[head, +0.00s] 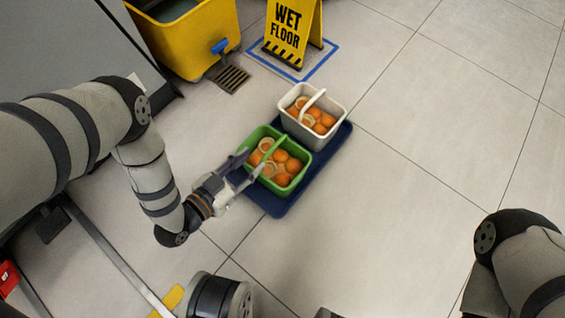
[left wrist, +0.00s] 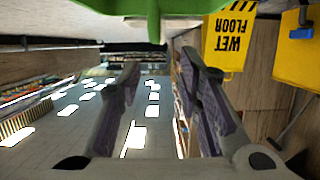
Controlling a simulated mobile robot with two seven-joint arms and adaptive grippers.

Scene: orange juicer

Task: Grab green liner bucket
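A green bucket (head: 292,188) filled with oranges and some cut halves stands on a dark blue mat (head: 330,153) on the floor. Its green handle (head: 273,150) is raised above the fruit. My left gripper (head: 250,166) is at the bucket's left side, its fingertips over the near left rim and close to the handle. In the left wrist view the two fingers (left wrist: 162,70) are spread with nothing between them. Green bucket plastic (left wrist: 110,7) shows along the top edge there. I cannot tell whether the fingers touch it. My right gripper is out of view.
A white bucket (head: 334,100) of oranges stands behind the green one on the same mat. A yellow wet floor sign (head: 291,30) and a yellow mop bucket (head: 190,45) stand farther back. The tiled floor (head: 430,150) to the right is clear.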

